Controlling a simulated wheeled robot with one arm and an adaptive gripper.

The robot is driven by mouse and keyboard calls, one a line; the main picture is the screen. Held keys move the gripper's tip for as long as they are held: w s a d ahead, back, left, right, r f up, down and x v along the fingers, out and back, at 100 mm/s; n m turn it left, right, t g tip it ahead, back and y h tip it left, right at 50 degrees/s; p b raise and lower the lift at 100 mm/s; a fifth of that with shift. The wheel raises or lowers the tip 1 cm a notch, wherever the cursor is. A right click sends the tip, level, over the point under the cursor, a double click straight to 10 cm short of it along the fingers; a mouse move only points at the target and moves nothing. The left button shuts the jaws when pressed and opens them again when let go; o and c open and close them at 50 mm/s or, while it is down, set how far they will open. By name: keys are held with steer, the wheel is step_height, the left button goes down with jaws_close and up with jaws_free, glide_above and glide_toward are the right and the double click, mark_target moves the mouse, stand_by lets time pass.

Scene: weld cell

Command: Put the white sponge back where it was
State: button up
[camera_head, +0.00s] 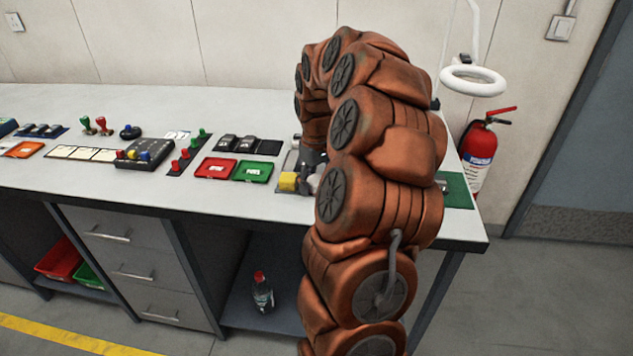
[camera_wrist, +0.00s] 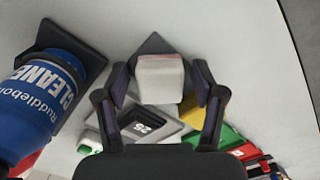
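A white sponge (camera_wrist: 160,80) with a pinkish upper edge is between the two fingers of my gripper (camera_wrist: 162,72) in the wrist view. The fingers stand apart on either side of it, with a narrow strip showing between each finger and the sponge. A dark diamond-shaped pad (camera_wrist: 155,43) shows just behind the sponge. Whether the sponge rests on that pad cannot be told. In the head view my arm hides the sponge and most of the gripper, which is low over the right part of the bench.
A blue cleaner bottle (camera_wrist: 38,100) stands left of my gripper in the wrist view. A yellow block (camera_head: 288,181), a green tray (camera_head: 253,171) and a red tray (camera_head: 216,168) are nearby on the bench (camera_head: 130,190). A ring lamp (camera_head: 473,80) overhangs the right end.

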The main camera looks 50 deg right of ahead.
mark_target(315, 181)
steer(key=shift+r, duration=0.1)
step_height(315, 181, up, 12)
steer(key=b, duration=0.1)
stand_by(0.7)
steer(key=shift+r, duration=0.1)
steer(key=s+a+f+n, duration=0.1)
steer(key=s+a, duration=0.2)
steer(key=a, duration=0.8)
steer(key=s+a+f+n, duration=0.1)
steer(key=s+a+n, duration=0.1)
steer(key=a, duration=0.9)
steer(key=s+a+f, duration=0.3)
steer(key=s, duration=0.3)
steer(key=s+a+f+g, duration=0.1)
steer(key=s+a+f, duration=0.1)
steer(key=s+a, duration=0.2)
steer(key=s+a+f+m, duration=0.1)
steer(key=s+a+f, duration=0.2)
steer(key=s, duration=0.5)
steer(key=shift+s+a+f+g, duration=0.15)
steer(key=shift+a+f+g, duration=0.1)
steer(key=shift+f+g, duration=0.15)
